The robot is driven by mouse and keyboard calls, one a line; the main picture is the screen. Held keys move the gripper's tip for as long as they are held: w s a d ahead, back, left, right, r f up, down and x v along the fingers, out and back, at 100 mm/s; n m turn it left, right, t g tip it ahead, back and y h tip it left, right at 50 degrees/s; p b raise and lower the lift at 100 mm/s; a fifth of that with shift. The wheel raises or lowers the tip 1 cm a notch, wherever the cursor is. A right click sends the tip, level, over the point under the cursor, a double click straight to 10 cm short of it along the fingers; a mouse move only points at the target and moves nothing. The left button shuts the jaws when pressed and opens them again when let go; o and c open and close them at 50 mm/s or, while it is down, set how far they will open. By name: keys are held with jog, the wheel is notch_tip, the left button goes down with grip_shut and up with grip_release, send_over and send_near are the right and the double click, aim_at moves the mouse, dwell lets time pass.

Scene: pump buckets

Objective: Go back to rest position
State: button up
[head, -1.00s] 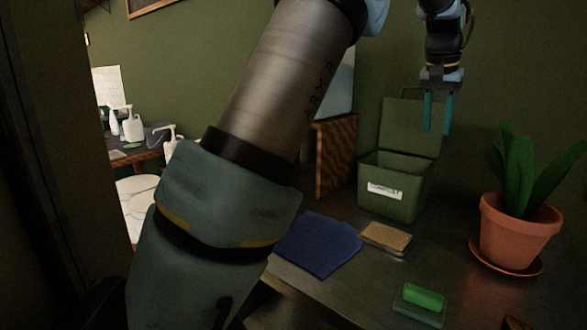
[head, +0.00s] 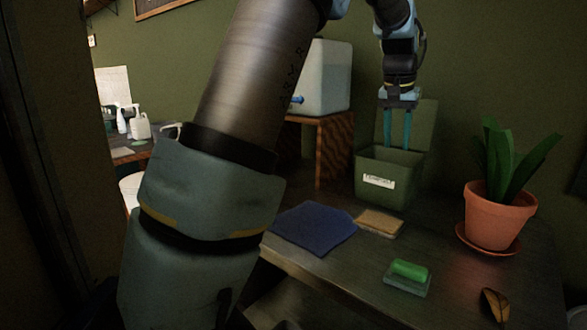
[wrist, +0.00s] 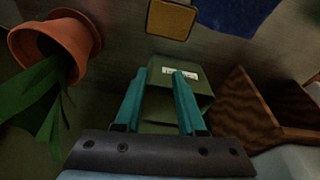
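My gripper (head: 397,147) hangs pointing down in the head view, in front of the raised lid of a green labelled bin (head: 375,192) and above its opening. Its two teal fingers are apart with nothing between them. In the wrist view my gripper (wrist: 159,73) also shows its fingers apart and empty, with the green bin (wrist: 182,72) beyond them. My arm crosses the left and middle of the head view and hides part of the room behind it.
The desk holds a blue cloth (head: 314,228), a tan sponge (head: 379,222), a green block on a small tray (head: 408,286), a potted plant (head: 497,215) and a brown leaf (head: 495,305). A white tank (head: 325,78) stands on a wooden stand (head: 335,150) left of the bin.

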jog(key=s+a+f+n, duration=0.2)
jog(key=a+f, duration=0.3)
jog(key=a, duration=0.5)
jog(key=s+a+f+n, duration=0.15)
jog(key=a+f, duration=0.35)
jog(key=a, duration=0.5)
jog(key=s+a+f+n, duration=0.1)
jog(key=s+a+f, duration=0.2)
jog(key=s+a, duration=0.2)
jog(key=s+a+f+y, duration=0.1)
jog(key=s+a+f, duration=0.3)
jog(key=s+a, duration=0.2)
jog(key=shift+s+a+n+g, duration=0.15)
jog(key=shift+s+n+g, duration=0.2)
jog(key=shift+s, duration=0.85)
